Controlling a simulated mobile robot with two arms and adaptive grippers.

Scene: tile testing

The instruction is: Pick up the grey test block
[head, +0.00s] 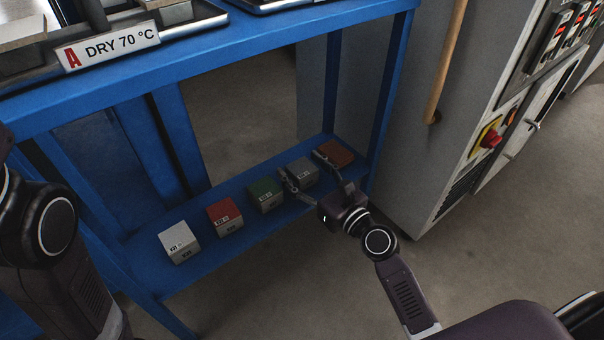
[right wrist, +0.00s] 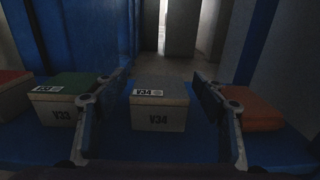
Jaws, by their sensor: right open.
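The grey test block (head: 303,171) stands on the lower blue shelf, between the green block and the orange-brown block. In the right wrist view the grey block (right wrist: 158,108) carries the label V34 and stands between my two fingers. My right gripper (head: 308,176) is open, with one finger on each side of the grey block. In the right wrist view a gap shows between the block and each finger of the gripper (right wrist: 160,95). My left arm shows at the left edge of the head view, but its gripper is out of view.
On the same shelf (head: 215,256) stand a green block (head: 265,194), a red block (head: 224,217), a white block (head: 179,242) and an orange-brown block (head: 335,153). Blue posts and the upper shelf (head: 250,42) frame the space. A grey machine (head: 420,150) stands at the right.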

